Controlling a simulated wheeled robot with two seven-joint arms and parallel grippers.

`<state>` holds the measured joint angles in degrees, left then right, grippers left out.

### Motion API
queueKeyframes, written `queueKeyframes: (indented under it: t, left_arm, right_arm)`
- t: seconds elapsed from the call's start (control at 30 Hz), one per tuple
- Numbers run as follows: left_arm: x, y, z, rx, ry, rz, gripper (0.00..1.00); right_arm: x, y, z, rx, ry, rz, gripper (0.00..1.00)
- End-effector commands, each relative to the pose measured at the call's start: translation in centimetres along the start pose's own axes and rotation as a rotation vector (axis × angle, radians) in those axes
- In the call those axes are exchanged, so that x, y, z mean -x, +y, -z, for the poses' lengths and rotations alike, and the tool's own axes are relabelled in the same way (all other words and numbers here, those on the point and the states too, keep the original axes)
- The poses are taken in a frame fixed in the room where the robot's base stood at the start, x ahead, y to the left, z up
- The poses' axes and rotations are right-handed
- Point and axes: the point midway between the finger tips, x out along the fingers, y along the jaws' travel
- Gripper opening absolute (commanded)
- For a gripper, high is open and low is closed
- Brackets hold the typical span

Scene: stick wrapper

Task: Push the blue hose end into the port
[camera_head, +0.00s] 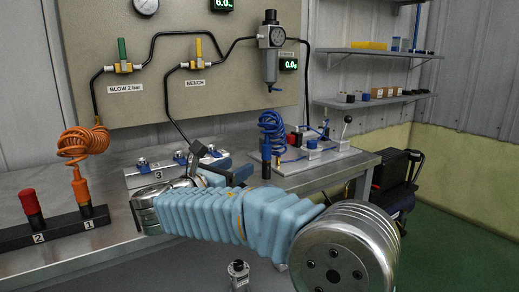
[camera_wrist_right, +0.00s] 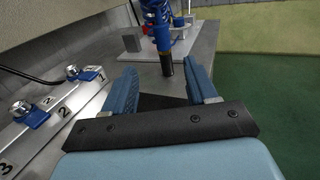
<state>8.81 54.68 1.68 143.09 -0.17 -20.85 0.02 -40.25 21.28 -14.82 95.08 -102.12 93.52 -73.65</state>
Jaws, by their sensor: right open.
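The blue coiled hose (camera_head: 271,128) hangs down to a dark, upright hose end (camera_head: 265,162) at the left of the far bench. In the right wrist view the hose end (camera_wrist_right: 166,62) shows between the fingertips, seemingly just beyond them. My right gripper (camera_head: 233,166) is open and empty, pointing at the hose end; its two blue fingers (camera_wrist_right: 160,80) stand apart. My right arm partly hides the block. My left gripper is out of view.
A black rack (camera_head: 60,228) at left holds a red-capped connector (camera_head: 31,207) and an orange coiled hose (camera_head: 82,150). A panel (camera_head: 180,85) with valves stands behind. A plate with a lever (camera_head: 345,130) is on the far bench. A silver fitting (camera_head: 238,274) shows low in front.

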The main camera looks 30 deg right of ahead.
Motion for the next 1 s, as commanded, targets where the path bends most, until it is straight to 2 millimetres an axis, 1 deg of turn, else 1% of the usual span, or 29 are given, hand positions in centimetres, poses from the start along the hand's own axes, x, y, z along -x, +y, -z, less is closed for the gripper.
queueKeyframes:
  t: [0.2,0.33,0.4,0.57,0.73,0.8,0.9,1.0]
  left_arm:
    - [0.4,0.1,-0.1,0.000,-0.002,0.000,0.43]
    - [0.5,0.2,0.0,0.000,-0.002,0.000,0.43]
    - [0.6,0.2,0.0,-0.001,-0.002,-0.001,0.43]
    - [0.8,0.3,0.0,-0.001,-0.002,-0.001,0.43]
    - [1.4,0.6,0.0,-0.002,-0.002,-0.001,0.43]
    - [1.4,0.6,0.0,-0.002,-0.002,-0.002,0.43]
    - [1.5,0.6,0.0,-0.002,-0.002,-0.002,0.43]
    - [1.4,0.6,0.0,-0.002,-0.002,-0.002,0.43]
  right_arm:
    - [-4.4,-0.2,-0.2,0.000,0.000,0.007,0.57]
    - [-6.8,-0.1,-0.2,0.001,-0.001,0.006,0.57]
    - [-7.6,-0.1,-0.1,0.000,0.000,0.004,0.57]
    - [-8.8,-0.2,-0.3,0.001,0.000,0.003,0.57]
    - [-11.5,-0.5,-1.2,0.001,-0.001,0.004,0.57]
    - [-12.5,-0.5,-1.0,0.001,-0.001,0.005,0.57]
    - [-13.3,-0.4,-0.9,0.001,0.000,0.003,0.57]
    - [-13.4,-0.4,-0.9,0.001,0.000,0.002,0.57]
